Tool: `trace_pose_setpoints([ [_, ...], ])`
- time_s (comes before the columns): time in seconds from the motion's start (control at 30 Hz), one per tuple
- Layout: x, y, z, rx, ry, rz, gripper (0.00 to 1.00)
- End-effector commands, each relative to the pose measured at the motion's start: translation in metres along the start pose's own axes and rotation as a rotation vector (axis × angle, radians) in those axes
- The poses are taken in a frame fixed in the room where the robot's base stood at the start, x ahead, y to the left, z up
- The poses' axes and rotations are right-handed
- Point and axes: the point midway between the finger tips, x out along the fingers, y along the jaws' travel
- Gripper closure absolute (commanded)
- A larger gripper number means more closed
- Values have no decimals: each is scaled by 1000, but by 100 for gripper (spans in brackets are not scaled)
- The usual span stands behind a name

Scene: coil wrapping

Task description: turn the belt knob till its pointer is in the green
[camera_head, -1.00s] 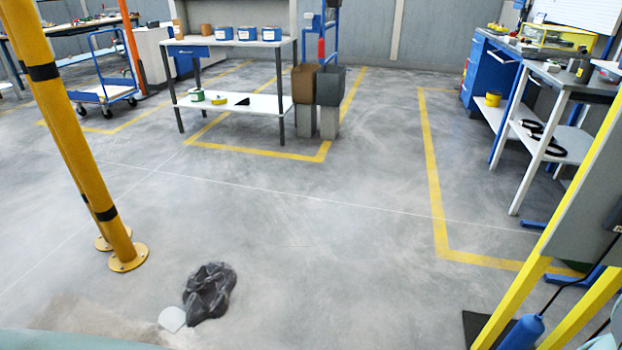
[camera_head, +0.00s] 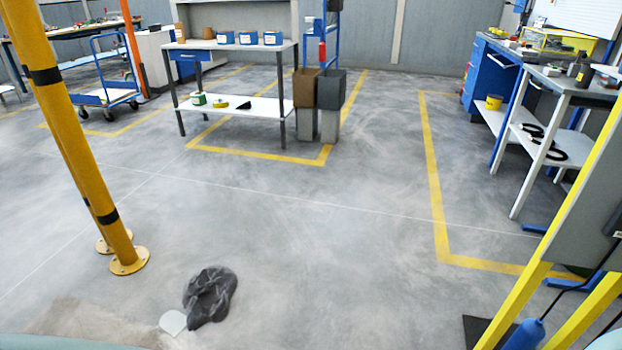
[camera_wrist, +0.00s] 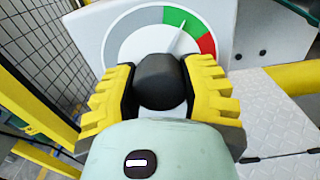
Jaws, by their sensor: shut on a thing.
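The belt knob (camera_wrist: 160,82) is black and rounded, in the middle of the wrist view. Behind it is a round dial (camera_wrist: 136,32) on a pale panel, with grey, green (camera_wrist: 174,16) and red (camera_wrist: 207,44) sectors. A thin pale pointer (camera_wrist: 182,26) rises above the knob and lies over the green sector. My gripper (camera_wrist: 160,88) has its yellow ribbed fingers on both sides of the knob, shut on it. The knob's lower part is hidden by my gripper's body. The knob and dial are not visible in the head view.
Yellow bars (camera_wrist: 45,100) and dark mesh stand left of the panel in the wrist view. A pale patterned plate (camera_wrist: 275,115) lies to the right. In the head view, a black bag (camera_head: 210,296) lies on the floor near a yellow post (camera_head: 75,140); the middle floor is clear.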

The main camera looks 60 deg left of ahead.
Motion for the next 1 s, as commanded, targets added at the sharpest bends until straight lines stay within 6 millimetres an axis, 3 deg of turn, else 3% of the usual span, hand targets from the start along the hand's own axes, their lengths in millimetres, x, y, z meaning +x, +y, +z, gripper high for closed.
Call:
trace_pose_setpoints([
  [0.5,-1,2,-7,14,15,2,93],
  [0.53,-1,2,-7,14,15,3,54],
  [0.83,-1,2,-4,17,8,3,23],
  [1.0,0,2,-3,17,5,3,23],
])
